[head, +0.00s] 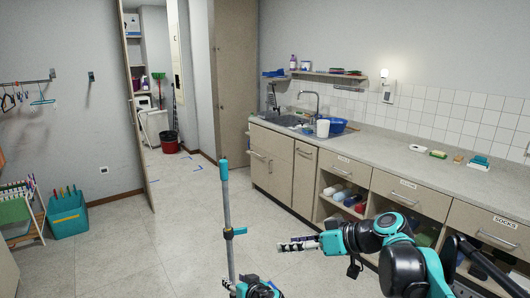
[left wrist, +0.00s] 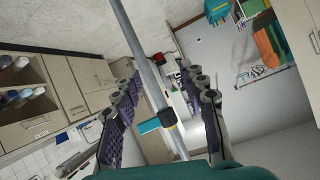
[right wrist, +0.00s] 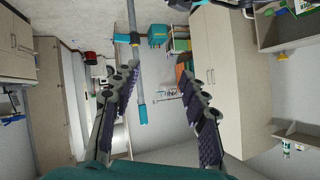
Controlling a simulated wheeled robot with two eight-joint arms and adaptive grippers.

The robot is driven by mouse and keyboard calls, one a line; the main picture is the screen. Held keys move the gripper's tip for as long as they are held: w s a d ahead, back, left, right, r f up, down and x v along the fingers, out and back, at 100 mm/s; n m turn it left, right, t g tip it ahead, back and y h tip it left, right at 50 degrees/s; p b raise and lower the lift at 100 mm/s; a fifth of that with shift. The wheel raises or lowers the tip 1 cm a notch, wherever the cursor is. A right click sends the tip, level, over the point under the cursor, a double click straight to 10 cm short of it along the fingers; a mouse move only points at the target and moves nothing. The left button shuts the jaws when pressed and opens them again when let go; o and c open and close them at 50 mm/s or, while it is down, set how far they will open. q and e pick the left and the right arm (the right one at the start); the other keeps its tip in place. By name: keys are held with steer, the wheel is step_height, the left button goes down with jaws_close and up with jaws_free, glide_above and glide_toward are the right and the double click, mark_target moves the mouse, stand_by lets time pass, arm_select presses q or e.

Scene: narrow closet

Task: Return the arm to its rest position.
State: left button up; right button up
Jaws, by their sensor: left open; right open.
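A grey pole (head: 228,205) with a teal top end and a teal clamp stands near upright in the head view; its lower end is hidden. My left gripper (head: 250,288) is low at the bottom edge, beside the pole. In the left wrist view, the pole (left wrist: 140,45) runs through the space between the spread fingers of my left gripper (left wrist: 157,66). My right gripper (head: 285,246) points left toward the pole, apart from it. In the right wrist view, my right gripper (right wrist: 158,72) is open and empty, with the pole (right wrist: 133,50) beyond its fingers.
A counter (head: 400,155) with a sink (head: 287,120) and open shelves runs along the right, close to my right arm. A teal bin (head: 68,216) and a drying rack (head: 20,210) stand at left. A red bucket (head: 169,143) is in the doorway.

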arm_select(q)
steer(key=s+a+r+m+g+h, duration=0.1)
steer(key=s+a+r+h, duration=0.2)
steer(key=s, duration=0.4)
steer(key=s+a+r+m+g, duration=0.1)
steer(key=s+a+r+g, duration=0.15)
steer(key=s+a, duration=0.4)
steer(key=s+d+m+h, duration=0.1)
steer(key=s+h, duration=0.2)
steer(key=s, duration=1.3)
steer(key=shift+s+d+f+m+h, duration=0.3)
steer(key=shift+s+d+f+h, duration=0.05)
steer(key=shift+s+h, duration=0.05)
arm_select(e)
steer(key=s+d+f+m+h, duration=0.3)
steer(key=s+d+f+h, duration=0.2)
steer(key=s+f, duration=0.4)
steer(key=s+d+f+m+h, duration=0.4)
steer(key=s+f, duration=0.5)
steer(key=s, duration=0.3)
steer(key=shift+s+d+f+h, duration=0.3)
steer(key=shift+d+h, duration=0.2)
steer(key=shift+d, duration=0.4)
arm_select(q)
steer(key=shift+s+a, duration=0.2)
arm_select(e)
steer(key=shift+s+a, duration=0.15)
steer(key=shift+a, duration=0.05)
